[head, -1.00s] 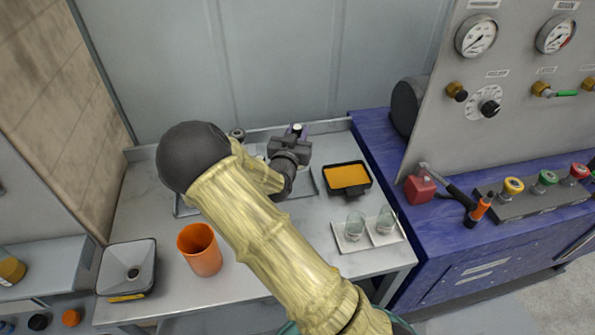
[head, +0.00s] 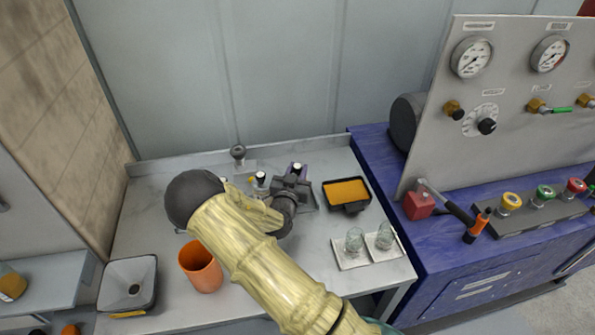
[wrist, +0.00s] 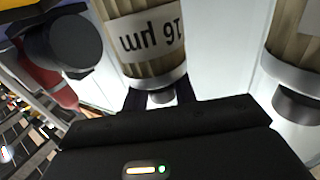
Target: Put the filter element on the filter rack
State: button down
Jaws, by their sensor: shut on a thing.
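In the wrist view my gripper (wrist: 160,112) is shut on the metal stem end of a filter element (wrist: 149,38). The element is a pleated tan cylinder with a metal end cap and a white label reading 16 µm, upside down in this view. A second pleated element (wrist: 290,55) stands to its right, apart from it. In the head view my gripper (head: 292,184) is over the back middle of the steel table, and my arm hides much of what is below. I cannot clearly make out the filter rack.
A black tray with orange contents (head: 347,191) is right of my gripper. Glass beakers (head: 354,240) stand on white tiles in front of it. An orange cup (head: 201,268) and a grey funnel box (head: 128,284) are front left. A blue bench (head: 470,245) with a gauge panel adjoins the right.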

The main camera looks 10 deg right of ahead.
jog(key=shift+f, duration=0.5)
jog(key=c, duration=1.1)
grip_release()
jog(key=shift+r, duration=0.2)
jog(key=shift+s+a+f, duration=0.15)
jog(key=shift+s, duration=0.15)
jog(key=b+v, duration=0.3)
jog(key=v, duration=0.8)
jog(key=shift+s, duration=0.2)
